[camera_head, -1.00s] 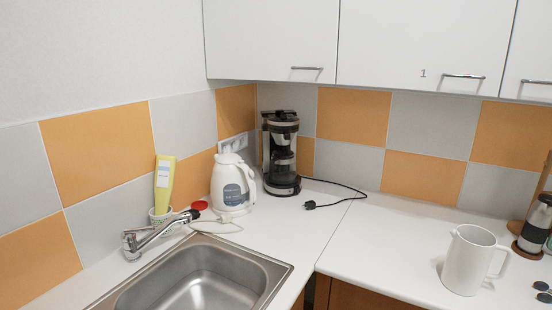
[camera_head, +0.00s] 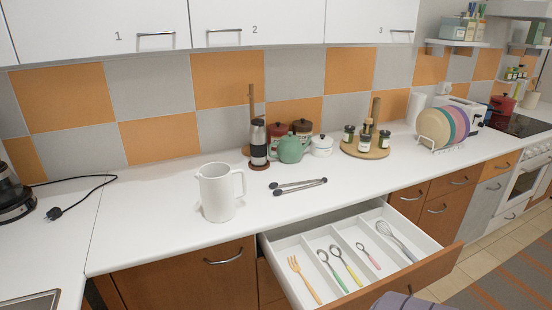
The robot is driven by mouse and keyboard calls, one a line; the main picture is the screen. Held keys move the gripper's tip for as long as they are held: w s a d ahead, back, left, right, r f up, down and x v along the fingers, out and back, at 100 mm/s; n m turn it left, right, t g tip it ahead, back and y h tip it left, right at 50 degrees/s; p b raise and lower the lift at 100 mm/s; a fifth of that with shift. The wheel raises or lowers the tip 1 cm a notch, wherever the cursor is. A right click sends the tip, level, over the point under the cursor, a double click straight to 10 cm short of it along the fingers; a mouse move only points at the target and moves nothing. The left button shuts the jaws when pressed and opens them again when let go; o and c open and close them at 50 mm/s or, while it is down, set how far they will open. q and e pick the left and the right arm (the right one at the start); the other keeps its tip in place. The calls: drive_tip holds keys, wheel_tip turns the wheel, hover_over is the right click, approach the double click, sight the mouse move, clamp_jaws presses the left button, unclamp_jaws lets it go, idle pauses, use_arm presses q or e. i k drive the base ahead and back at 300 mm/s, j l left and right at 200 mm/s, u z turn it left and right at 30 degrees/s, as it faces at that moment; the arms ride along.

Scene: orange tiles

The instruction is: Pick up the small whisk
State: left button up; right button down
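The small whisk (camera_head: 396,241) lies in the right compartment of the open cutlery drawer (camera_head: 290,237), with its wire head toward the counter and its handle toward the drawer front. Nothing covers it. Neither of my grippers shows in the head view.
The drawer also holds a wooden fork (camera_head: 304,279), several spoons, including a pink-handled one (camera_head: 369,256), and white dividers. Above it on the counter are a white pitcher (camera_head: 219,192) and tongs (camera_head: 298,186). A teapot (camera_head: 289,148), a jar tray (camera_head: 365,149) and a plate rack (camera_head: 440,144) stand farther back.

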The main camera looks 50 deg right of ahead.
sight(414, 260)
drive_tip(key=z, duration=2.55)
